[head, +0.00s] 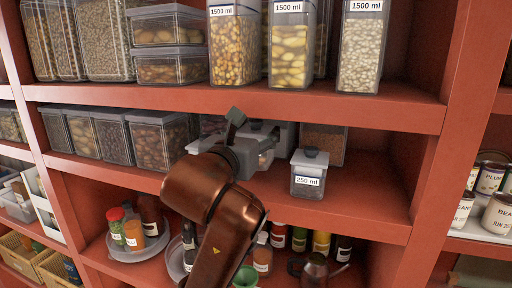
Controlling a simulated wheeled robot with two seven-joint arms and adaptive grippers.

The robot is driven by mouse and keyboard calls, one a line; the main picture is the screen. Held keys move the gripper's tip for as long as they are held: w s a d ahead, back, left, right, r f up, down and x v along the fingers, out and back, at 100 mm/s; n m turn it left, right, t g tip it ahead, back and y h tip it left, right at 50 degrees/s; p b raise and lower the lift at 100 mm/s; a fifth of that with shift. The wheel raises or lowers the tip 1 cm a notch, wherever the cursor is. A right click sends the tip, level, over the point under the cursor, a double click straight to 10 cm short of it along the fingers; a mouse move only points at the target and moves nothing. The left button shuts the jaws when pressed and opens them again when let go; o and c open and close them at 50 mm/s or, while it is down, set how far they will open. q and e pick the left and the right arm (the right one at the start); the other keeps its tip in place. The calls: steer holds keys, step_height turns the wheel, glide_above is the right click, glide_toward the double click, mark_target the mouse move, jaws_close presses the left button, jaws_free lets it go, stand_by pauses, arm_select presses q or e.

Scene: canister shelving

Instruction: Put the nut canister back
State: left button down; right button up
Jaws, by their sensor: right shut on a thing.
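My right arm reaches up from the bottom to the middle shelf. Its gripper (240,146) is shut on a grey-lidded clear canister (266,159), apparently the nut canister. The arm and gripper hide much of it, and I cannot make out its contents or whether it touches the shelf. Just right of it, a small canister labelled "250 ml" (308,181) with a grey lid stands upright near the front of the middle shelf (357,205). My left gripper is not in view.
Dark-filled canisters (157,140) line the shelf's left part. Another canister (325,139) stands behind the 250 ml one. Large "1500 ml" canisters (362,50) fill the shelf above. Bottles and spice jars (321,243) stand below. The middle shelf's right end is free.

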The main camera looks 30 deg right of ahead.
steer(key=shift+a+f, duration=0.2)
steer(key=shift+f, duration=0.35)
step_height(320, 180, down, 2)
steer(key=shift+f, duration=0.1)
steer(key=shift+w+d+f+p, duration=0.1)
steer(key=shift+d+f+p, duration=0.15)
steer(key=shift+f+p, duration=0.3)
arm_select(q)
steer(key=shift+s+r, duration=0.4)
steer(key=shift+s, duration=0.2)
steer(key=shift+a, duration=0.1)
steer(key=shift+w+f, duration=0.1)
arm_select(e)
steer(key=shift+f, duration=0.15)
steer(key=shift+f+b, duration=0.15)
steer(key=shift+b, duration=0.15)
steer(key=o, duration=1.8)
steer(key=shift+o, duration=0.2)
